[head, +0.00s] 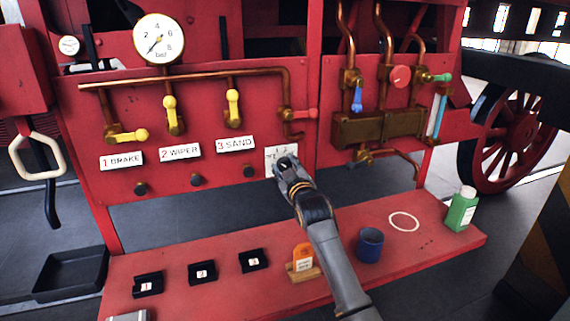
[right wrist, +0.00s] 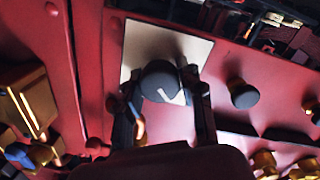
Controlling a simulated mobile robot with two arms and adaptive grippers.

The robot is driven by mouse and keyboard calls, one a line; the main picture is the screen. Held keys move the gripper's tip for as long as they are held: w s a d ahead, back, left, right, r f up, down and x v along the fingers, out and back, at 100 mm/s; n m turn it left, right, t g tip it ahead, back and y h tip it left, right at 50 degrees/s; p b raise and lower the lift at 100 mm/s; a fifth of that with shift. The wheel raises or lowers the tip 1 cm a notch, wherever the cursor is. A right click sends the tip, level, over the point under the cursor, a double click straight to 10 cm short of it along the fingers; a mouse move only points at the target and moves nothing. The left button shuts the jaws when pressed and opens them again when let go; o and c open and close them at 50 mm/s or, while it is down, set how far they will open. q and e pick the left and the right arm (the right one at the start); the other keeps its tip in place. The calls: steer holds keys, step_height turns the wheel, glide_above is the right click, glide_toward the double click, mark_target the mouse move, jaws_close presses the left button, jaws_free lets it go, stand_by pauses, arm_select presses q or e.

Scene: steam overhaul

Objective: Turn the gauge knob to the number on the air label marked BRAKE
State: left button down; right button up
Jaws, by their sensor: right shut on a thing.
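The gauge knob (right wrist: 160,80) is a dark round knob with a white pointer mark, on a cream dial plate (right wrist: 150,42). In the head view the plate (head: 273,153) shows small printed numbers, partly hidden by my right gripper (head: 286,167). In the right wrist view my gripper's fingers (right wrist: 165,90) are on both sides of the knob, shut on it. The white label reading 1 BRAKE (head: 122,160) is at the left of the red panel, beside labels 2 WIPER (head: 180,152) and 3 SAND (head: 235,144). My left gripper is not in view.
A round bar gauge (head: 158,39), copper pipes and yellow-handled valves (head: 128,136) are above the labels. The red shelf (head: 330,225) below holds black trays (head: 203,272), an orange item (head: 303,257), a blue cup (head: 369,245) and a green bottle (head: 461,209).

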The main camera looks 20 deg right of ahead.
steer(key=m+p, duration=0.2)
steer(key=m, duration=0.2)
steer(key=shift+m, duration=0.3)
stand_by(0.3)
steer(key=o, duration=1.2)
steer(key=shift+c, duration=0.2)
steer(key=shift+s, duration=0.15)
steer(key=s, duration=1.1)
steer(key=shift+s+r, duration=0.15)
steer(key=shift+s, duration=0.2)
